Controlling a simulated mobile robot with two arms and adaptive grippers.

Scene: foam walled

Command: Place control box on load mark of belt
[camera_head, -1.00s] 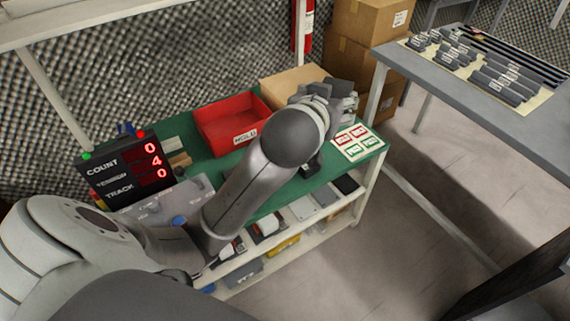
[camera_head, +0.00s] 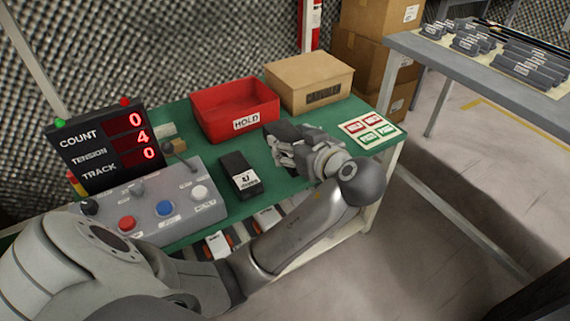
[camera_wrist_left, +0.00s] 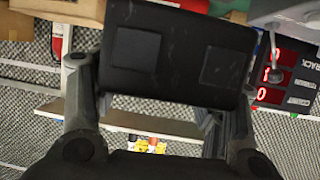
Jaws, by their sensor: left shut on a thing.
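My left gripper (camera_head: 290,150) is shut on a dark box, seen as the control box (camera_head: 283,132), above the green work surface near the bins. In the left wrist view the control box (camera_wrist_left: 178,52) shows a black face with two square patches, between the gripper's fingers. A second black box (camera_head: 238,170) with a white label lies on the green surface (camera_head: 205,165), left of the gripper. I cannot make out a belt or its load mark. My right gripper is not in view.
A red HOLD bin (camera_head: 235,112) and a cardboard box (camera_head: 308,80) stand at the back. A button panel (camera_head: 150,205) and a counter display (camera_head: 105,145) are at left. A label sheet (camera_head: 370,128) lies at right. A grey table (camera_head: 480,85) with several dark parts stands beyond.

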